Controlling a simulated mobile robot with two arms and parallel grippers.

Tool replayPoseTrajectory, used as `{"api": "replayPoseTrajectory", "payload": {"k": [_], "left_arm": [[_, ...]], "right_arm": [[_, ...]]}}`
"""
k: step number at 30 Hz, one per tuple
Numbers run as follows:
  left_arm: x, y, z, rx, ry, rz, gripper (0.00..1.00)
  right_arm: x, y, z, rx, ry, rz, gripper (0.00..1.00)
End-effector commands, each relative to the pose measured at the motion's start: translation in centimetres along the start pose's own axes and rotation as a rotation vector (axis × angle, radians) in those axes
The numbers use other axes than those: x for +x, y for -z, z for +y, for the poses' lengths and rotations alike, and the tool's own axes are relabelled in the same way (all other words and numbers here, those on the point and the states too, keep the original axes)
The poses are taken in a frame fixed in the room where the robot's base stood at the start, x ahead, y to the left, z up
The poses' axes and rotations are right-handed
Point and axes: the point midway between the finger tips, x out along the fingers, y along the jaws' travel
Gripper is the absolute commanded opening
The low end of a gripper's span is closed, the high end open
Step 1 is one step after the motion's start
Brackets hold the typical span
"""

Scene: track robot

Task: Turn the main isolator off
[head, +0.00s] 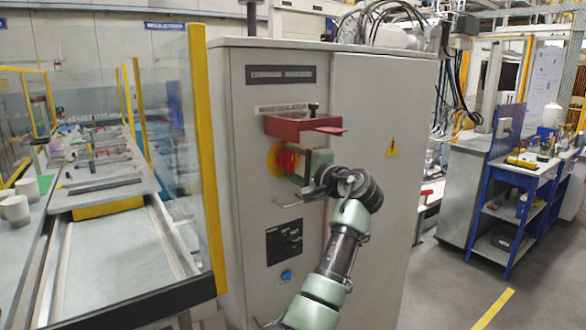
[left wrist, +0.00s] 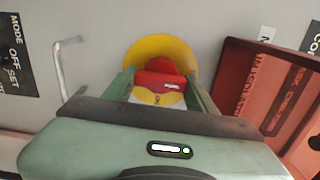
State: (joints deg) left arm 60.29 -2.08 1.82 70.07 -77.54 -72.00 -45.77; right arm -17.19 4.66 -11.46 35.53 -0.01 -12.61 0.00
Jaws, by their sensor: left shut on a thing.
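The main isolator is a red rotary handle (head: 286,161) on a round yellow plate (head: 272,158), on the front of a grey cabinet (head: 240,200). My left gripper (head: 298,168) is at the handle. In the left wrist view, the red handle (left wrist: 160,80) sits between my two green fingers (left wrist: 160,95), with the yellow plate (left wrist: 162,46) behind it. The gripper is shut on the handle. The fingers and gripper body hide part of the handle, and I cannot read its switch position. My right gripper is in neither view.
A red bracket (head: 300,126) juts from the cabinet just above the isolator, close to my gripper. A black panel (head: 284,243) and blue button (head: 286,275) are below. A glass guard with a yellow post (head: 205,150) stands left. Floor (head: 455,290) is clear at right.

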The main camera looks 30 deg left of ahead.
Motion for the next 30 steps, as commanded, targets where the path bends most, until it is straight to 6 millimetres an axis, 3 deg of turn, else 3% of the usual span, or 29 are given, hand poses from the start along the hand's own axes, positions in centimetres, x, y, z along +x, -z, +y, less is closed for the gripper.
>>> {"api": "replayPoseTrajectory", "payload": {"k": [19,20,21,30], "left_arm": [[-0.01,0.02,0.35,-0.050,-0.007,-0.002,0.16],[-0.01,0.02,0.36,-0.050,-0.007,-0.002,0.59],[-0.01,0.03,0.35,-0.049,-0.006,-0.002,0.64],[-0.10,0.03,0.17,-0.051,-0.003,0.000,0.64]], "right_arm": [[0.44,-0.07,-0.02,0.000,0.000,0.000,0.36],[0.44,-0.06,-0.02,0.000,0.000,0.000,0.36],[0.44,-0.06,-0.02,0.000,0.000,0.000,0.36],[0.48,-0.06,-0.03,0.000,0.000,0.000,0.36]]}}
